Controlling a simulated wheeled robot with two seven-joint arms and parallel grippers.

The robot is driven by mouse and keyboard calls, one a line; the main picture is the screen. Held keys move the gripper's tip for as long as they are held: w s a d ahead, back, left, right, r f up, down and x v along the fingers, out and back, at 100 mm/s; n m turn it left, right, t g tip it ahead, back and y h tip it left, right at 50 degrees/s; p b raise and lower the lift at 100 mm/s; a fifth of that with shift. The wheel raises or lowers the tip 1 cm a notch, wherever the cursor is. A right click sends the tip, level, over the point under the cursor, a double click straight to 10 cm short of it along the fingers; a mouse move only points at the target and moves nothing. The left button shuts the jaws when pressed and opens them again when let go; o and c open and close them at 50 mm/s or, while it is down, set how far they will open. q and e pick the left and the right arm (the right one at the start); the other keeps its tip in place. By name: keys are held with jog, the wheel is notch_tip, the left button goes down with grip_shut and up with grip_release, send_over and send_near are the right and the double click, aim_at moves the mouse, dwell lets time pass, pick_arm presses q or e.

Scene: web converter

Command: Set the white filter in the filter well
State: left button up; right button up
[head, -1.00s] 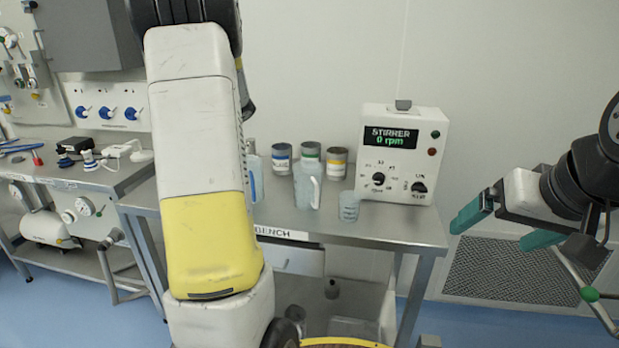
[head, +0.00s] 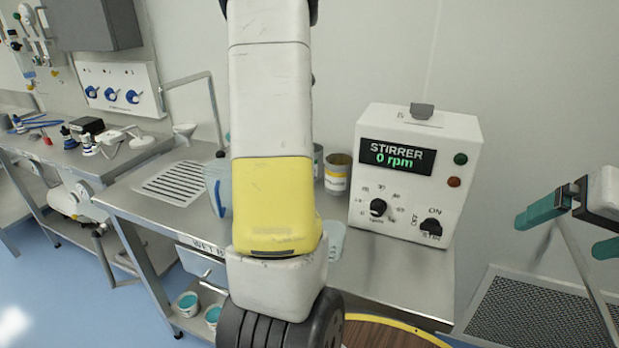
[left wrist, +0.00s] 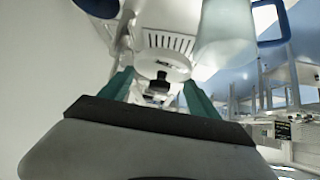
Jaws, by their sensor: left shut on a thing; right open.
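In the left wrist view my left gripper (left wrist: 158,92) is shut on a round white piece with a dark knob, which looks like the white filter (left wrist: 163,64). It is held in the air between the teal fingers. In the head view my left arm crosses the middle, and its gripper and the filter do not show. My right gripper (head: 577,229) is open and empty at the right edge, with its teal fingers wide apart. I cannot make out the filter well in either view.
A stirrer box (head: 416,172) reading 0 rpm stands on the steel bench (head: 393,262). A slotted drain plate (head: 180,181), a clear jug (head: 217,190), a beaker (head: 336,240) and a can (head: 338,174) are there too. A clear vessel (left wrist: 226,35) is close in the left wrist view.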

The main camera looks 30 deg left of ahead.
pick_arm(q)
jog(key=f, duration=1.3)
jog(key=shift+w+a, duration=0.1)
jog(key=shift+w, duration=0.3)
jog(key=shift+f, duration=2.45)
jog(key=shift+f, duration=0.15)
jog(key=shift+f, duration=0.15)
jog(key=o, duration=1.1)
